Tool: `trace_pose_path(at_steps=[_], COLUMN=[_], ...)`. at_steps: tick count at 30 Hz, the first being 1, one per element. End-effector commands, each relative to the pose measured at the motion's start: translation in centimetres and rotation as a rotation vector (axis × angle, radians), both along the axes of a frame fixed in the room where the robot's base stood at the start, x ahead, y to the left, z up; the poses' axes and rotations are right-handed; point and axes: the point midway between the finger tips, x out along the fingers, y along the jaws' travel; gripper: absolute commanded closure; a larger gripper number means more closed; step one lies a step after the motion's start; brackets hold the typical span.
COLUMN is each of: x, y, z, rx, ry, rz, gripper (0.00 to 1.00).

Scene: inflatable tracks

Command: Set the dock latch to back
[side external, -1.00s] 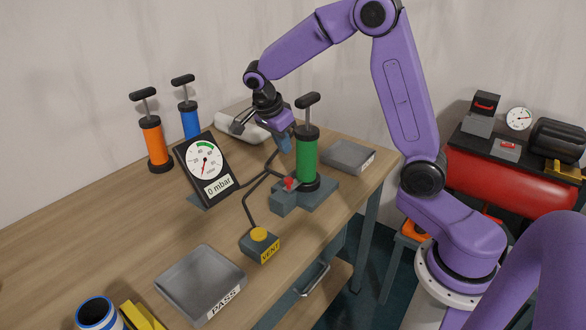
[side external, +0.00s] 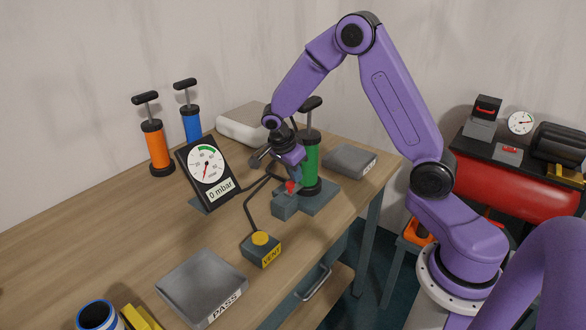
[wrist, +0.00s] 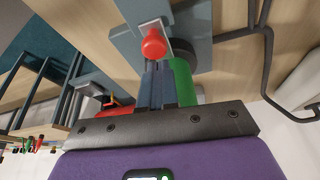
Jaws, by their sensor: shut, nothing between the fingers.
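The dock (side external: 320,196) is a blue-grey block on the table with the green pump (side external: 312,160) standing upright on it. The red latch knob (side external: 290,187) sits on the dock's front-left part. It also shows in the wrist view (wrist: 154,44), on a pale plate. My gripper (side external: 295,176) points down just above and beside the knob, in front of the green pump. In the wrist view its fingers (wrist: 158,72) are together and empty, with their tips close to the knob. I cannot tell whether they touch it.
A gauge (side external: 207,168) reading 0 mbar stands left of the dock. A vent box with a yellow button (side external: 260,247) is in front, joined by a dark hose. A PASS tray (side external: 203,285) lies front left and a grey tray (side external: 350,160) right. Orange (side external: 155,145) and blue (side external: 191,124) pumps stand behind.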

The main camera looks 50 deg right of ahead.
Motion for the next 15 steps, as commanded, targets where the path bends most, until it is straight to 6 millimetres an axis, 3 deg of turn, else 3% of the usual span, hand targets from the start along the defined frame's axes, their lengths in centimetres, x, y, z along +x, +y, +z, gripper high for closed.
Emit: trace_pose_path(at_steps=[8, 15], x=[0.0, 0.1], y=[0.1, 3.0], z=[0.0, 0.0], rx=[0.000, 0.001], ry=[0.000, 0.000], rz=[0.001, 0.002], gripper=[1.00, 1.00])
